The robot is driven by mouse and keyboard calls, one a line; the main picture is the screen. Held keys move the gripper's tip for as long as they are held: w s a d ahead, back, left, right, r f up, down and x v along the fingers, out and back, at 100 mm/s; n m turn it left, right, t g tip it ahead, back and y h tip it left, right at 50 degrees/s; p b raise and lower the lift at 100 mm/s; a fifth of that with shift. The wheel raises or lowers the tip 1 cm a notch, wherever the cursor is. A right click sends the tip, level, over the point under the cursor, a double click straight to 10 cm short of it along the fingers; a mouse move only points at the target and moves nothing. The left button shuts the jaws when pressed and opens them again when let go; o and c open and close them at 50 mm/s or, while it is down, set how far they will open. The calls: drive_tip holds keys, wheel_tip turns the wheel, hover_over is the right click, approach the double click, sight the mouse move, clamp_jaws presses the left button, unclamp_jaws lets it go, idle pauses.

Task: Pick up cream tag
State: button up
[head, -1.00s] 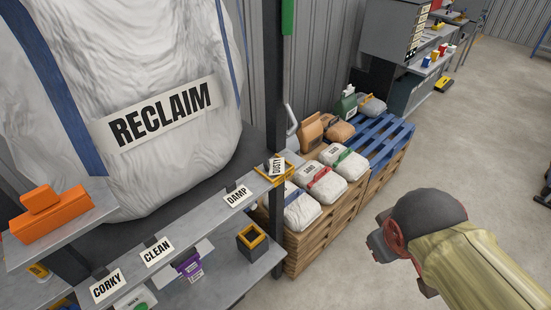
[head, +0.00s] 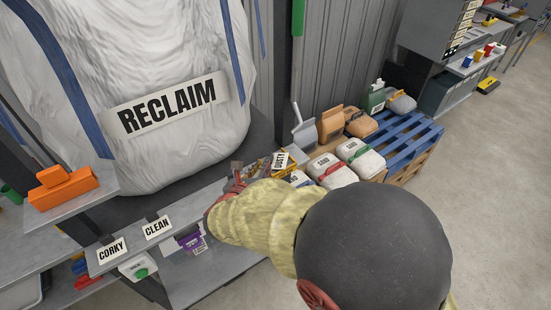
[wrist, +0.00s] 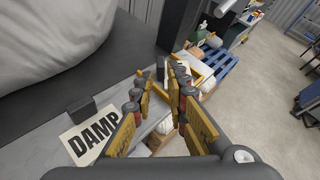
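No tag is clearly cream in these views; the pale cards could include it, but I cannot tell which. A pale card reading DUSTY (head: 280,160) stands by a yellow-edged tray (head: 291,168) at the far end of the shelf. A pale card reading DAMP (wrist: 92,133) lies at lower left in the wrist view; my arm hides it in the head view. My gripper (wrist: 162,78) is open, its yellow-padded fingers apart. Between them shows a pale upright strip, too small to identify. In the head view my gripper (head: 238,172) is over the shelf, short of the tray.
Cards reading CORKY (head: 112,250) and CLEAN (head: 158,227) sit on the shelf edge (head: 190,210). A large white RECLAIM bag (head: 150,60) fills the left. Several sacks stand beyond, near a blue pallet (head: 405,135). A dark post (head: 288,80) rises behind the tray.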

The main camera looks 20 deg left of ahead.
sight(269, 155)
drive_tip(key=x, duration=0.7)
drive_tip(key=shift+w+r, duration=0.2)
drive_tip(key=shift+r, duration=0.05)
drive_tip(key=shift+c, duration=0.5)
clamp_jaws()
